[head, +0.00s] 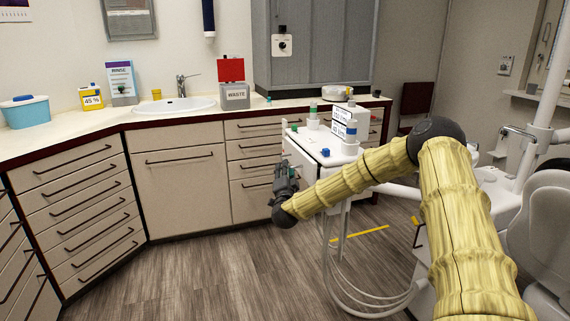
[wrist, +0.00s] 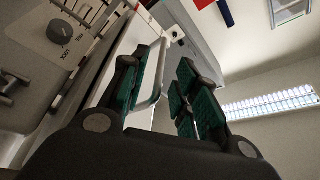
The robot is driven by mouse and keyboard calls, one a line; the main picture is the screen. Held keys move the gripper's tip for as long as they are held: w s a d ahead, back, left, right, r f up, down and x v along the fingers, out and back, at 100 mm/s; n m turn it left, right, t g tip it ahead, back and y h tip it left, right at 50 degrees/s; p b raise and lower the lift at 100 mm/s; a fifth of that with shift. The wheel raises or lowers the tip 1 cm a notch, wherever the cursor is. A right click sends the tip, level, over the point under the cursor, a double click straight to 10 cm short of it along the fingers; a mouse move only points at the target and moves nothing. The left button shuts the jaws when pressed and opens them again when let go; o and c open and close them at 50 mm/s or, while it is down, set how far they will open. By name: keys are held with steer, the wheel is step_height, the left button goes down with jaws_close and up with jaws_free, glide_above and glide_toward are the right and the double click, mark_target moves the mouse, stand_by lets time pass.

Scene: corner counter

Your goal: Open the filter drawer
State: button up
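My gripper (head: 286,178) is at the left side of the white cart unit (head: 322,152) in the head view. In the wrist view my gripper (wrist: 165,75) is open, with green pads on both fingers. A pale bar handle (wrist: 158,82) on a white front (wrist: 118,52) shows between the fingers, closer to the left one. I cannot tell whether a finger touches it. No label shows that this front is the filter drawer. In the head view my gripper and the unit's edge hide that side.
A panel with a dark dial (wrist: 60,32) is at upper left in the wrist view. Counter drawers (head: 85,205) stand left, with free floor (head: 200,270) in front.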

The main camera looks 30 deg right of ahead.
steer(key=shift+x, duration=2.85)
jaws_close()
steer(key=shift+a, duration=0.1)
